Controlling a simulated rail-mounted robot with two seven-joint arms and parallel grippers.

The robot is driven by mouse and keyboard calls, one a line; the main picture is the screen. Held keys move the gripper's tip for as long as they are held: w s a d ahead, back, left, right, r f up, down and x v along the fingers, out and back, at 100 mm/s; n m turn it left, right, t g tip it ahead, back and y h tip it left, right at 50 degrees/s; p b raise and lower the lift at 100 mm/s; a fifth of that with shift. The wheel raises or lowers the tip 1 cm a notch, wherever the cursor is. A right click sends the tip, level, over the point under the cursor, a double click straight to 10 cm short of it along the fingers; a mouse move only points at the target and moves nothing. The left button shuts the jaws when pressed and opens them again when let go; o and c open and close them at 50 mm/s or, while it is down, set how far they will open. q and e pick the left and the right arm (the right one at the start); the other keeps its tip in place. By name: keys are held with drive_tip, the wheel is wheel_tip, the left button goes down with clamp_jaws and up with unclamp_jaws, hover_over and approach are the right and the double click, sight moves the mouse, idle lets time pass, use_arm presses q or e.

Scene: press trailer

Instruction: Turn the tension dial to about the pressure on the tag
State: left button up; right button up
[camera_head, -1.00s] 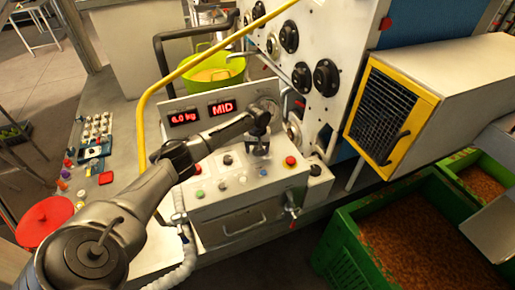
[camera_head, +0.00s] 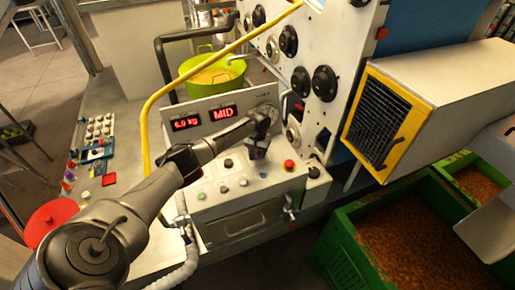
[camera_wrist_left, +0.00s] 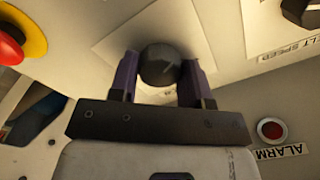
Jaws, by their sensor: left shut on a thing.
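A dark, faceted round knob (camera_wrist_left: 160,66) stands on a pale square plate (camera_wrist_left: 118,30) in the left wrist view. My left gripper (camera_head: 257,153) points down at the sloped control panel (camera_head: 225,188) in the head view, and it hides the knob there. In the wrist view its two purple-dark fingers are shut on the knob from both sides. The knob's scale and pointer cannot be made out. A red display (camera_head: 186,123) appears to read 6.0 kg, and a second display (camera_head: 223,112) reads MID. I cannot make out a pressure tag.
A red button with a yellow ring (camera_wrist_left: 12,42) sits near the knob, with a red alarm lamp (camera_wrist_left: 270,129) on the other side. A yellow rail (camera_head: 150,110) rises left of the panel. A yellow-green bucket (camera_head: 212,76) stands behind. Green crates (camera_head: 345,255) fill the lower right.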

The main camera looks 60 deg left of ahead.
sight(258, 152)
use_arm(q)
drive_tip(key=shift+m, duration=0.3)
drive_tip(key=o, duration=0.9)
drive_tip(key=shift+r+b, duration=0.3)
drive_tip(key=shift+r, duration=6.65)
